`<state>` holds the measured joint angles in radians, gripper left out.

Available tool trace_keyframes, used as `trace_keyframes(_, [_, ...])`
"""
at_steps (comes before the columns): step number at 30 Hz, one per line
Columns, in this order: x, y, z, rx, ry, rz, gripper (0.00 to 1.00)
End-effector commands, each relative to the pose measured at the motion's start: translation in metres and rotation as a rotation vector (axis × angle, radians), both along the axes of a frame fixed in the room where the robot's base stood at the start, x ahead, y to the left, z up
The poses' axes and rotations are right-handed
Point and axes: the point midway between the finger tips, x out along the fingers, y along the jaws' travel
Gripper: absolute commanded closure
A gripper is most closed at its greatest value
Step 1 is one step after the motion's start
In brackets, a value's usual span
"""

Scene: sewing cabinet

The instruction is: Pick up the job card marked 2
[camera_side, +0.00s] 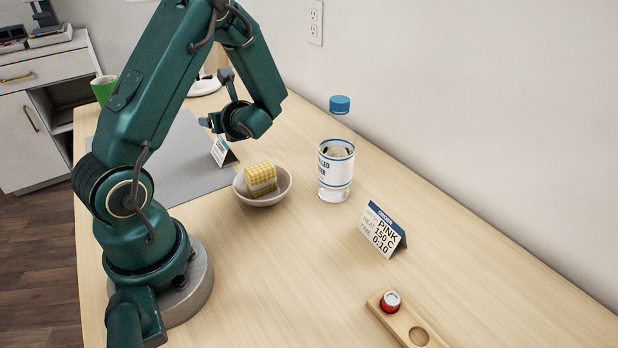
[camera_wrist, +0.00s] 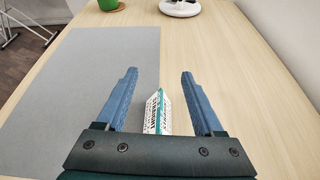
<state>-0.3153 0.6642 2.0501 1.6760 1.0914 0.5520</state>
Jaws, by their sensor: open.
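A small folded tent card (camera_side: 220,152) stands at the right edge of the grey mat in the side view. It also shows in the wrist view (camera_wrist: 157,112), seen end-on between my fingers, white with a teal edge. I cannot read a 2 on it. My gripper (camera_side: 208,122) is open, just above and beside this card; in the wrist view its two blue fingers (camera_wrist: 159,74) are apart with one on each side of the card, apparently not touching it. Another tent card (camera_side: 383,230), blue-topped, reads PINK, 150 C, 0:10 and stands nearer the side camera.
A bowl (camera_side: 247,199) holding a yellow checked block (camera_side: 261,176) sits near the card. A labelled clear bottle (camera_side: 336,184) with a blue cap stands beyond it. A wooden holder (camera_side: 376,306) carries a red-and-white piece (camera_side: 390,301).

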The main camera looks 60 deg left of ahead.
Motion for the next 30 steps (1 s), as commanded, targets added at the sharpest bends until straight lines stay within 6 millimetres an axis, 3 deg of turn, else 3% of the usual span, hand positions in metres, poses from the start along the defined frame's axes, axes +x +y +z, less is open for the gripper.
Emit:
trace_keyframes(4, [0.0,-0.001,-0.016,-0.002,0.003,-0.001,0.31])
trace_keyframes(14, [0.0,-0.001,-0.034,-0.001,0.002,-0.001,0.31])
trace_keyframes(21, [-0.001,0.0,-0.063,-0.002,0.002,-0.001,0.31])
trace_keyframes(24, [-0.001,0.017,-0.067,-0.001,-0.003,0.005,0.31])
trace_keyframes(30, [0.0,0.027,-0.071,-0.002,-0.003,0.0,0.31])
